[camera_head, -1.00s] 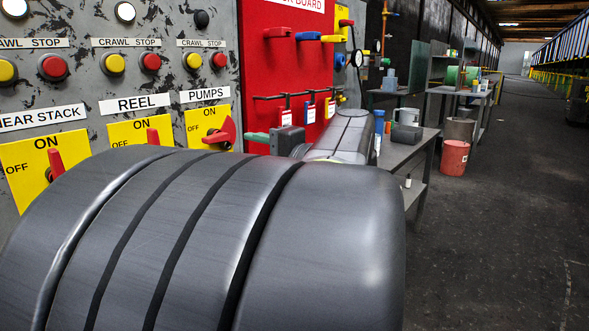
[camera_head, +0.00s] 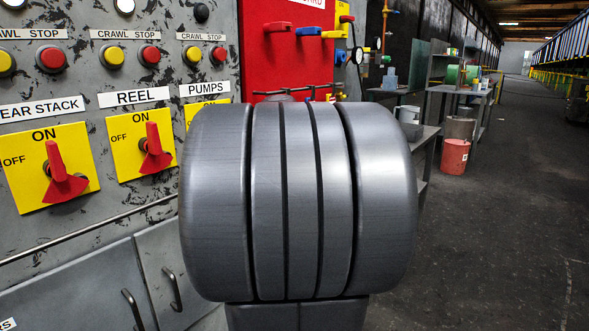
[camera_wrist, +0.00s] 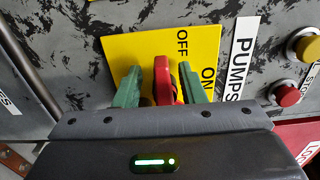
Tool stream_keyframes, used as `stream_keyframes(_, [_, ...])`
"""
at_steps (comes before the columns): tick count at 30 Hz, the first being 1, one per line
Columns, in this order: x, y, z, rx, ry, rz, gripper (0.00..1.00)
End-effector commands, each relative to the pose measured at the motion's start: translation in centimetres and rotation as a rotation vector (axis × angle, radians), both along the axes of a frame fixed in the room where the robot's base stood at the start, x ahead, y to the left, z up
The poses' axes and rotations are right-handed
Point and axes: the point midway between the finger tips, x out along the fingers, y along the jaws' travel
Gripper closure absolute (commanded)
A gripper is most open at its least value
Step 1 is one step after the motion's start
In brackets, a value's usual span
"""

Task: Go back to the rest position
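My gripper (camera_wrist: 160,86) shows in the wrist view with its two green fingers apart. The red handle of the PUMPS switch (camera_wrist: 162,78) stands between them, with a narrow gap visible at each side. Its yellow plate (camera_wrist: 130,48) reads OFF and ON. In the head view my dark arm fills the middle and hides my gripper and most of the PUMPS plate (camera_head: 203,107). I cannot tell how far the fingertips reach along the handle.
Left of my arm are the REEL switch (camera_head: 152,148) and the REAR STACK switch (camera_head: 62,180). A red lockout board (camera_head: 285,62) is behind my arm. To the right stand a bench (camera_head: 425,138) and a red bucket (camera_head: 453,156). The aisle floor (camera_head: 520,190) is clear.

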Motion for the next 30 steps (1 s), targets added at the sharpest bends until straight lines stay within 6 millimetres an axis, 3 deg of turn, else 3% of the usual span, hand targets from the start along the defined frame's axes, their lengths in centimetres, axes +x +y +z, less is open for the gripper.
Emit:
stream_keyframes(1, [-0.02, -0.2, 0.87, 0.017, 0.024, -0.003, 0.63])
stream_keyframes(12, [-0.02, -0.26, 1.38, 0.148, 0.191, -0.003, 0.63])
stream_keyframes(30, [0.07, -0.35, 1.22, 0.246, 0.314, -0.003, 0.63])
